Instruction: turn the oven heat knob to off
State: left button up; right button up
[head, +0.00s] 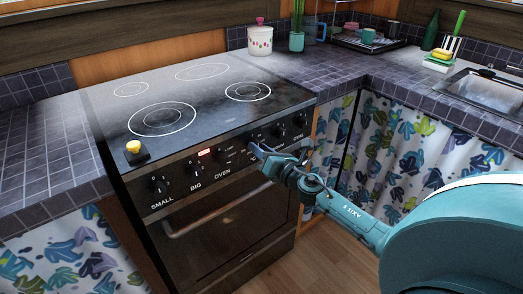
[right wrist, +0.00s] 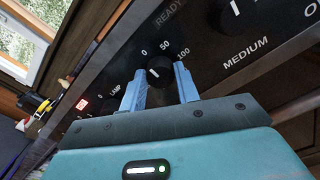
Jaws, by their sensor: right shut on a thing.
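The oven heat knob (right wrist: 160,74) is a round black knob with a white pointer mark, set in the black front panel of the oven (head: 225,215). Its scale shows 0, 50 and a higher number printed above it in the right wrist view. My right gripper (right wrist: 160,88) has one blue finger on each side of the knob and is shut on it. In the head view the right gripper (head: 260,150) reaches the panel from the right and largely hides this knob. The exact pointer setting is hard to read. My left gripper is not in view.
Other knobs flank it: the lamp knob (right wrist: 108,105) to the left and the MEDIUM knob (right wrist: 236,14) to the right. A red display (head: 204,152) glows on the panel. A yellow-and-black object (head: 134,150) sits on the hob (head: 190,95). The oven handle (head: 205,213) juts out below.

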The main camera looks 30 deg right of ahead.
dwell(0.3)
jog(key=o, duration=1)
jog(key=shift+c, duration=0.2)
jog(key=shift+s, duration=0.1)
pick_arm(q)
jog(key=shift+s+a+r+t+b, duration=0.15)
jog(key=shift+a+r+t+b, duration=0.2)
jog(key=shift+b, duration=0.5)
pick_arm(e)
jog(key=s+d, duration=0.1)
jog(key=s, duration=1.2)
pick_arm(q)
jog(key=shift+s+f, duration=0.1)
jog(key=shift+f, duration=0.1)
